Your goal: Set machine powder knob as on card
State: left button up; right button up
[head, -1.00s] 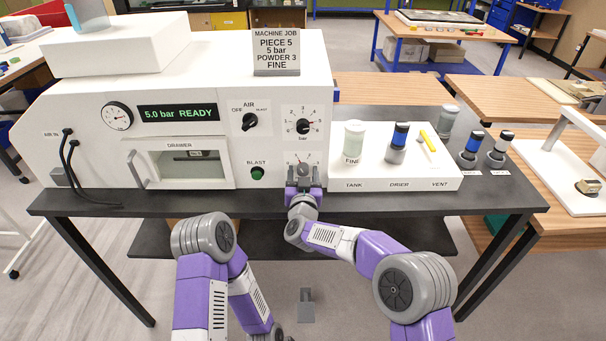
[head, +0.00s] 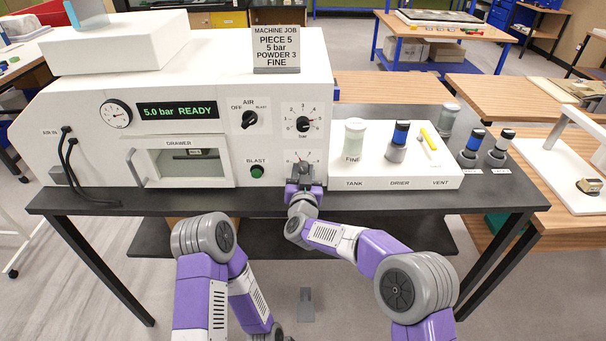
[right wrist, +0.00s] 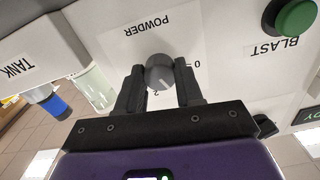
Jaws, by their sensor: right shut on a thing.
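The job card (head: 276,50) on top of the white machine (head: 85,160) reads piece 5, 5 bar, powder 3, fine. The powder knob (right wrist: 159,70) is a grey round knob under the label POWDER, upside down in the right wrist view. The marks 0 and 2 show beside it; its pointer is not clear. My right gripper (right wrist: 161,80) is shut on the knob, one finger on each side. In the head view my right gripper (head: 303,176) is at the machine's lower right panel and hides much of the knob. My left arm shows, but its gripper does not.
The pressure knob (head: 303,124) is just above, the air knob (head: 250,120) and green blast button (head: 257,172) to the left. The display (head: 178,112) reads 5.0 bar READY. A white rack (head: 365,172) with a FINE jar (head: 354,139) stands close on the right.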

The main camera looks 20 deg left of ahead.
jog(key=m+b, duration=0.3)
jog(key=m, duration=0.1)
jog(key=shift+f+b, duration=0.15)
jog(key=shift+b, duration=0.25)
jog(key=m+b, duration=0.4)
jog(key=m, duration=0.1)
jog(key=m+b, duration=0.4)
jog(key=m, duration=0.1)
jog(key=shift+m, duration=0.4)
jog(key=m+b, duration=0.2)
jog(key=m, duration=0.2)
jog(key=shift+b, duration=0.4)
jog(key=shift+m, duration=0.3)
jog(key=o, duration=1)
jog(key=shift+s, duration=0.15)
jog(key=shift+v, duration=3.65)
